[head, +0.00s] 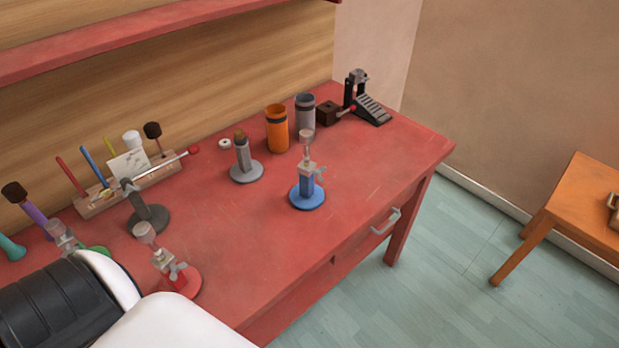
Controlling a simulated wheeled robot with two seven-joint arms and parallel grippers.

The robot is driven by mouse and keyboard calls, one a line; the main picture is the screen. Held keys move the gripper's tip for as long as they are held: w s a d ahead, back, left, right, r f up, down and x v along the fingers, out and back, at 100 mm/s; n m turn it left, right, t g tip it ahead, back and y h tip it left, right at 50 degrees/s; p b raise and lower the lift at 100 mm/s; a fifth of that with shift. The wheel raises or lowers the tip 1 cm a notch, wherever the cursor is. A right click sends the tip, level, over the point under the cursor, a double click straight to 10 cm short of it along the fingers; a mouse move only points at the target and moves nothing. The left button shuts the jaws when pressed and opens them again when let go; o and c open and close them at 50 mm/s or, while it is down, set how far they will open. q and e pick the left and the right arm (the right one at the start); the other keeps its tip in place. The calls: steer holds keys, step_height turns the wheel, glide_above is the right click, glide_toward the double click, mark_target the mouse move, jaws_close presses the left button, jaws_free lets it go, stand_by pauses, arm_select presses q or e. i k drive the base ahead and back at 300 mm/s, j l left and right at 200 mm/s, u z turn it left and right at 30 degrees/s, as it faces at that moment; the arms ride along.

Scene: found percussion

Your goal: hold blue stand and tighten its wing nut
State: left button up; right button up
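The blue stand (307,196) stands upright on the red workbench, right of the middle of the bench top. It has a round blue base, a blue-grey post and a pale cap on top. Its small grey wing nut (321,172) sticks out to the right of the post; whether it is tight cannot be told. Nothing of mine touches the stand. White and black parts of my arm fill the lower left corner. Neither gripper shows in the head view.
A red stand (182,280) and a grey stand (149,220) are left on the workbench (385,180); another grey stand (246,172) is behind the blue one. An orange can (277,130), a grey can (305,112) and a black pedal (371,109) stand at the back. Bench right of the blue stand is clear.

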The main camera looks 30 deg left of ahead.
mark_target(319, 172)
steer(key=i+l, duration=0.3)
steer(key=i+l+u, duration=0.5)
steer(key=u, duration=0.2)
steer(key=i+l+u, duration=0.3)
steer(key=k+l, duration=0.1)
